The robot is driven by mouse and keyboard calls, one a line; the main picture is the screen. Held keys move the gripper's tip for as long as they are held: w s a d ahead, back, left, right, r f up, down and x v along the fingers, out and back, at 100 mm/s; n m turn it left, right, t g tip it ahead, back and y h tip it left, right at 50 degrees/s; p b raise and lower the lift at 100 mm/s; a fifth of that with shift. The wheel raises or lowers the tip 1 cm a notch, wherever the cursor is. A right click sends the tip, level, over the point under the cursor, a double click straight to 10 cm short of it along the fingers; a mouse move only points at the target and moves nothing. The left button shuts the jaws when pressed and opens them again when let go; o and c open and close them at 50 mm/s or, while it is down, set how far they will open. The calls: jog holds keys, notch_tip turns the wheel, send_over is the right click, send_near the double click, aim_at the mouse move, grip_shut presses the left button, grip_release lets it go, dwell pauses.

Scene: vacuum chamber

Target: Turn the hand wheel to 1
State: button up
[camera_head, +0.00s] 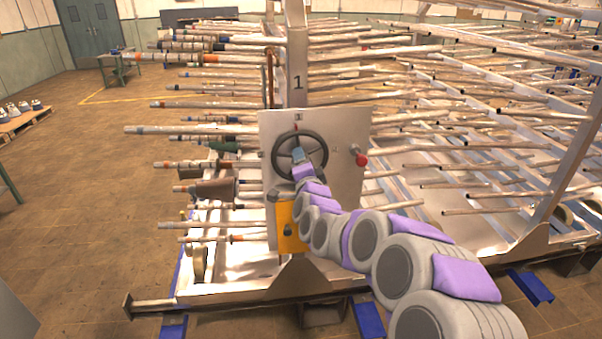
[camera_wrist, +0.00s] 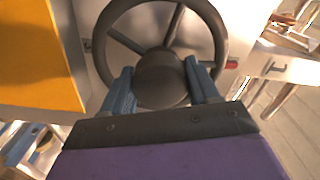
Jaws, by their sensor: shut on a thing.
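The dark hand wheel (camera_head: 323,147) is mounted on a pale metal panel (camera_head: 345,195) in the middle of the head view. It has a round hub and spokes, which show close up in the wrist view (camera_wrist: 160,78). My gripper (camera_head: 298,154) reaches the wheel's centre from the front. In the wrist view, my gripper (camera_wrist: 159,72) has its two blue fingers on either side of the hub, shut on it. A small mark (camera_head: 298,116) sits on the panel above the wheel, too small to read. Part of the lower wheel is hidden by my gripper.
A red knob (camera_head: 361,159) sticks out right of the wheel. A yellow box (camera_head: 287,222) is below it. A post marked "1" (camera_head: 298,82) stands above the panel. Many pipes (camera_head: 180,130) jut out on both sides. The floor (camera_head: 80,220) at left is open.

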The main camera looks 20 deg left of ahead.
jog(key=shift+f+m+b, duration=0.4)
jog(key=shift+m+b, duration=0.05)
jog(key=shift+m, duration=0.05)
dwell(0.3)
jog(key=o, duration=1.2)
jog(key=shift+c, duration=0.2)
jog(key=o, duration=0.3)
jog(key=shift+d+r, duration=0.1)
jog(key=shift+r, duration=0.05)
jog(key=shift+r, duration=0.1)
jog(key=shift+s+d, duration=0.15)
jog(key=shift+s, duration=0.1)
jog(key=p+v, duration=0.1)
jog(key=v, duration=1.5)
jog(key=shift+s, duration=0.35)
